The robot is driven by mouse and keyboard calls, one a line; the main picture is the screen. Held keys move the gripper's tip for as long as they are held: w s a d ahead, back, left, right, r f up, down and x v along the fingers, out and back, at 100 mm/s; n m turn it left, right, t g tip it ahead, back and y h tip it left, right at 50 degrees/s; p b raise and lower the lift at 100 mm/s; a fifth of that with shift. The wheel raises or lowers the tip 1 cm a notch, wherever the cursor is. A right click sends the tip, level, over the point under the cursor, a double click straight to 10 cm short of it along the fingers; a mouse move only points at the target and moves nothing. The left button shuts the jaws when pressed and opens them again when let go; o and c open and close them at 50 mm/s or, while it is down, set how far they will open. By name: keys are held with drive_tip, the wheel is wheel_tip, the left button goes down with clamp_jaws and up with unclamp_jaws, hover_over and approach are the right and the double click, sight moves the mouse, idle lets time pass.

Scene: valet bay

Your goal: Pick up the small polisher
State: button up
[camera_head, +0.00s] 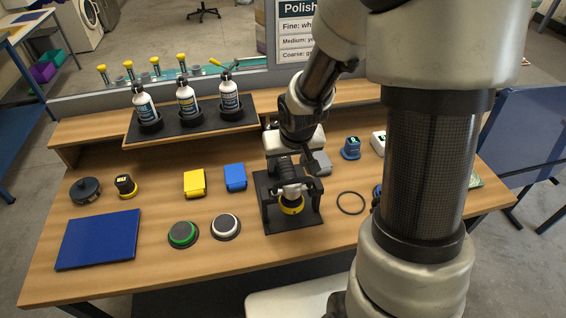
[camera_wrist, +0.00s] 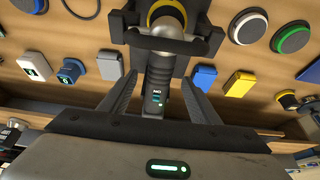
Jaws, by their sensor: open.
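The small polisher appears to be the dark handled tool with a yellow ring (camera_head: 292,207) in a black stand (camera_head: 265,190) near the middle of the bench. Its dark handle, with a small label, shows in the wrist view (camera_wrist: 158,92); its yellow-ringed head is at the top edge there. My gripper (camera_wrist: 158,82) is open, with one finger on each side of the handle. Gaps show between the fingers and the handle, so it is not clamped. In the head view my wrist covers part of the handle.
Green-rimmed (camera_head: 183,234) and white (camera_head: 226,227) round pads, yellow (camera_head: 194,183) and blue (camera_head: 235,177) blocks lie left of the stand. A black ring (camera_head: 351,203) lies right. Bottles stand in a black tray (camera_head: 208,124) behind. A blue mat (camera_head: 98,239) lies at front left.

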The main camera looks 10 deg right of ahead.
sight(287, 167)
drive_tip(key=x, duration=0.5)
drive_tip(key=shift+s+f, duration=0.1)
drive_tip(key=shift+f, duration=0.05)
drive_tip(key=shift+c, duration=0.3)
clamp_jaws()
